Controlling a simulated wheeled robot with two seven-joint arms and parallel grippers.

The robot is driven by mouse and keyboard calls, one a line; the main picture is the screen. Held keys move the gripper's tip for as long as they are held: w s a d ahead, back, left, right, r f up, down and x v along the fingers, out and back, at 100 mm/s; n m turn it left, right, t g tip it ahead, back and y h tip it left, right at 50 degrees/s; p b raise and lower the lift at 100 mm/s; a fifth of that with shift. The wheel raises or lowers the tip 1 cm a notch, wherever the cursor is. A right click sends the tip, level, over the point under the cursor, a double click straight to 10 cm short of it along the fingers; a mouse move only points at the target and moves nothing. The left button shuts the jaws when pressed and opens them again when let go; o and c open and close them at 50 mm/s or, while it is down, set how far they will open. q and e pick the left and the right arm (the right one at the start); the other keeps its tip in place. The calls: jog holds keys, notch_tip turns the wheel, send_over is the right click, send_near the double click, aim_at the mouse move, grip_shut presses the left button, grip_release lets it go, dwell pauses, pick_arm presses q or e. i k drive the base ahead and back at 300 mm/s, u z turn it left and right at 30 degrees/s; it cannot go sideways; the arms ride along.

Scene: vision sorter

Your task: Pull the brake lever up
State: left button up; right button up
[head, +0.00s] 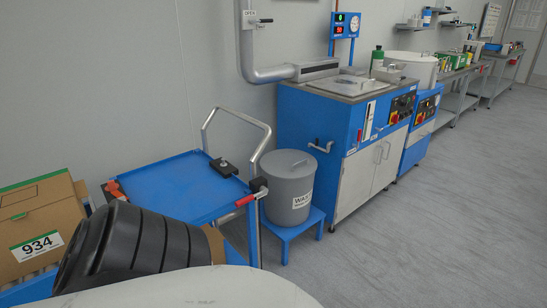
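A blue cart (180,185) with a grey tubular push handle (238,115) stands left of centre. A lever with a red grip (246,200) sits at the cart's near right corner, beside a black block (258,186) at the foot of the handle. The red grip points left and slightly down. A small black fitting with a knob (223,167) is on the cart's top, near the handle. Neither of my grippers shows in the head view, and nothing touches the lever.
A grey lidded bin (288,185) on a blue stand (293,229) is right of the lever. A blue machine (340,130) stands behind it. A cardboard box (38,228) and a dark ribbed object (130,248) crowd the left. The floor (430,220) at right is clear.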

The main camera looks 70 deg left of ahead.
aim_at(263, 190)
jog(key=u, duration=0.85)
jog(key=i, duration=1.05)
jog(key=u, duration=1.15)
